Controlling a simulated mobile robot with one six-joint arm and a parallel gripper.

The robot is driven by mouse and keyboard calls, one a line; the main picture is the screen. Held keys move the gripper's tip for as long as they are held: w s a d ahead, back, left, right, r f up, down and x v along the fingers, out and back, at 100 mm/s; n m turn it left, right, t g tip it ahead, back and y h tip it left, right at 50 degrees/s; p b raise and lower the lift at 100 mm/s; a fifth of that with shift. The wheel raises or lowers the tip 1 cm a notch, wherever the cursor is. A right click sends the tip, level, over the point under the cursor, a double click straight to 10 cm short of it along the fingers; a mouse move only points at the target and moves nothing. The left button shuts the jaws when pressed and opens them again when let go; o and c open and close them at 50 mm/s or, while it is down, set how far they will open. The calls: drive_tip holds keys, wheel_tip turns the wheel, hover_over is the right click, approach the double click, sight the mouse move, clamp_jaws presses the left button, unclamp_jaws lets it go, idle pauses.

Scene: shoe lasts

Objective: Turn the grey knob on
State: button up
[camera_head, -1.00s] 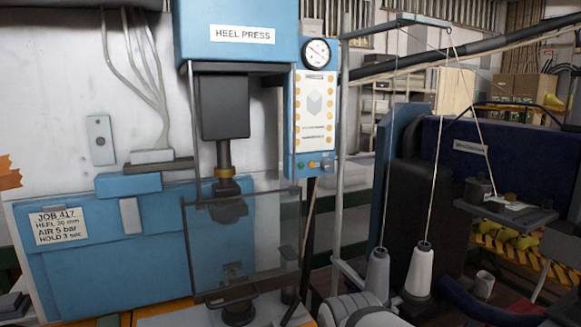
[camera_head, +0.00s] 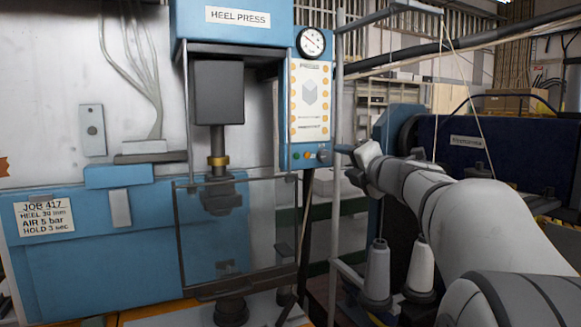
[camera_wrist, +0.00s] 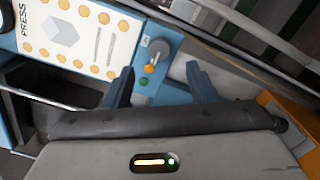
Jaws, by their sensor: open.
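The grey knob (camera_head: 323,155) is at the lower right of the blue control box on the heel press, beside small coloured buttons. In the wrist view the knob (camera_wrist: 158,47) is round, near an orange button (camera_wrist: 149,69) and a green button (camera_wrist: 143,82). My gripper (camera_head: 343,149) is just right of the control box in the head view. In the wrist view its two fingers stand apart with nothing between them (camera_wrist: 160,72), and the knob shows beyond the fingertips. I see no contact; the exact gap is hard to tell.
A pressure gauge (camera_head: 311,42) sits above the control box. A clear guard (camera_head: 262,225) stands below left of it. A grey upright post (camera_head: 337,215) and thread cones (camera_head: 420,268) are close under my arm.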

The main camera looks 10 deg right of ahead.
sight(326, 156)
drive_tip(key=shift+n+y, duration=0.3)
drive_tip(key=shift+n, duration=0.1)
drive_tip(key=w, duration=0.2)
drive_tip(key=w+a, duration=0.1)
drive_tip(key=w, duration=0.4)
drive_tip(key=shift+w+a+p, duration=0.3)
drive_tip(key=shift+w+a, duration=0.05)
drive_tip(key=shift+c, duration=0.4)
drive_tip(key=c, duration=0.9)
